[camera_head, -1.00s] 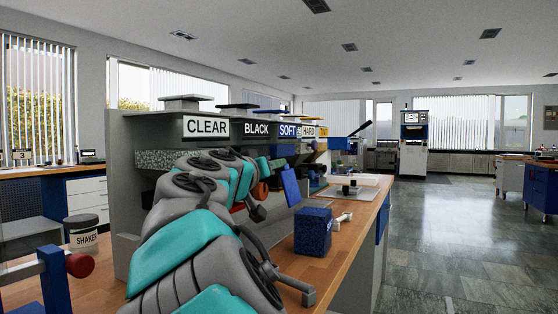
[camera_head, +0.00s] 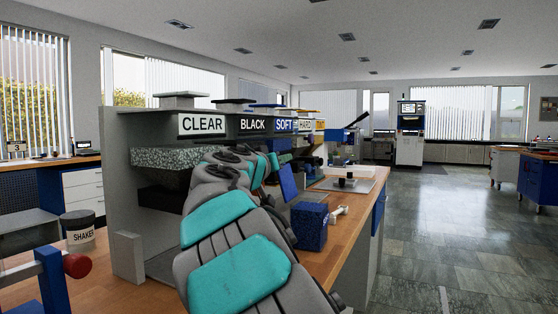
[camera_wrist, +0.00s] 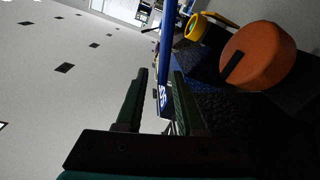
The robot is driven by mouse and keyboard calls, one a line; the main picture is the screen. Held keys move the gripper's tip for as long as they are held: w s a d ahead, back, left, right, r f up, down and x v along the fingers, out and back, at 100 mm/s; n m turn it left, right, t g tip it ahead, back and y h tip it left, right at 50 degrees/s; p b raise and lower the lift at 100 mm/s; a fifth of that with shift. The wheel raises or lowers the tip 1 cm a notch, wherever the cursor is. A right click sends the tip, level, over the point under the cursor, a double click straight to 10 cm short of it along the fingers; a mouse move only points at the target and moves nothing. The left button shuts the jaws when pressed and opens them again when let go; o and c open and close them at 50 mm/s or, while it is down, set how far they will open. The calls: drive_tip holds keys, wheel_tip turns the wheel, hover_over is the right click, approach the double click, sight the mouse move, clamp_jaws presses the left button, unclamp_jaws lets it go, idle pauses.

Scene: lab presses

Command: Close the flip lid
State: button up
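A flat blue panel (camera_head: 289,182), which looks like the raised flip lid, stands tilted up near the bench edge in the head view. A speckled blue box (camera_head: 310,228) sits in front of it; I cannot tell whether they are joined. In the wrist view, a narrow blue strip (camera_wrist: 168,40), perhaps the lid seen nearly edge-on, lies beyond my fingertips. My gripper (camera_wrist: 160,73) has its two dark green fingers apart, with nothing clearly held. Whether it touches the lid cannot be told. In the head view my arm hides the gripper.
An orange round knob (camera_wrist: 258,55) and a yellow ring (camera_wrist: 195,27) are close by in the wrist view. A row of labelled presses, including CLEAR (camera_head: 202,124), lines the wooden bench (camera_head: 322,264). A shaker jar (camera_head: 78,226) stands at left.

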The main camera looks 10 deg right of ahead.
drive_tip(key=shift+c, duration=0.4)
clamp_jaws()
idle(0.9)
